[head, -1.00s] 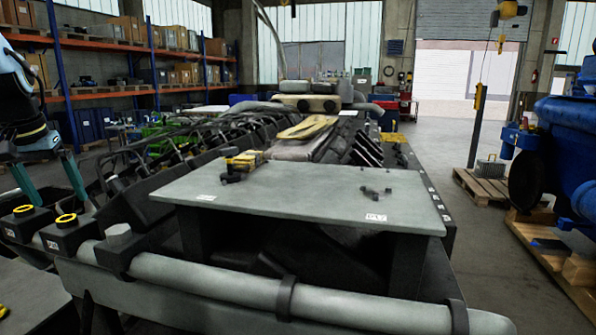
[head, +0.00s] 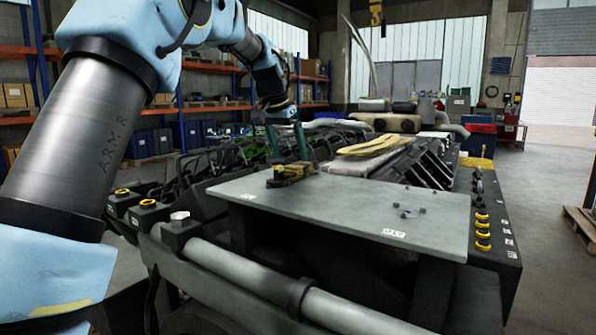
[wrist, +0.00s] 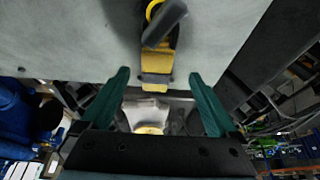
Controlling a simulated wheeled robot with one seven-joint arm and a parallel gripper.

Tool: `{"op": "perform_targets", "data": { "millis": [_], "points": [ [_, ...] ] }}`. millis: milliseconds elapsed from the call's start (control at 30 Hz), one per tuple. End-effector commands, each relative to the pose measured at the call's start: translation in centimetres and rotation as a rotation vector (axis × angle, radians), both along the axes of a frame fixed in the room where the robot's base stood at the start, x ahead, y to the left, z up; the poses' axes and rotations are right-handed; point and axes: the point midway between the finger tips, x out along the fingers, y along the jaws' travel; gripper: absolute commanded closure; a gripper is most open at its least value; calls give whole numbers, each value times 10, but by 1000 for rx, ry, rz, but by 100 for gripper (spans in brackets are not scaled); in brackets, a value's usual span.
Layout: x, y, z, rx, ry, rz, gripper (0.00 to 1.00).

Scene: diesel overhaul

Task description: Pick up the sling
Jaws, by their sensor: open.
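A flat yellow folded strap (head: 378,146), which looks like the sling, lies on a pale cover along the top of the engine, behind the grey plate. My gripper (head: 287,142) is open and empty, its two green fingers pointing down over the plate's far left edge, left of the strap and apart from it. A yellow and black fitting (head: 290,173) lies on the plate just below the fingers.
The grey plate (head: 350,208) stands on the engine's near end, with small dark bolts (head: 409,212) on its right. Black engine parts and hoses fill the left side. A grey pipe (head: 270,285) crosses the front. The floor at right (head: 555,250) is largely clear.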

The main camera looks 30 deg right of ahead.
Motion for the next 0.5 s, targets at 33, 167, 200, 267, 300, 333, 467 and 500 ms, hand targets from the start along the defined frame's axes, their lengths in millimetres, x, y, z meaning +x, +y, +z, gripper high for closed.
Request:
{"op": "perform_targets", "data": {
  "millis": [33, 167, 200, 267, 300, 333, 467, 500],
  "points": [
    [1, -1, -2, 0, 0, 0, 5],
    [2, -7, -10, 2, 1, 0, 5],
    [2, -10, -14, 3, 1, 0, 5],
    [3, -16, -22, 3, 2, 0, 5],
    [3, -20, -26, 4, 2, -1, 5],
    [4, -21, -31, 3, 1, 0, 5],
    [7, -25, -44, 1, 0, 0, 5],
    [7, -26, -47, 1, 0, 0, 5]
  ]
}}
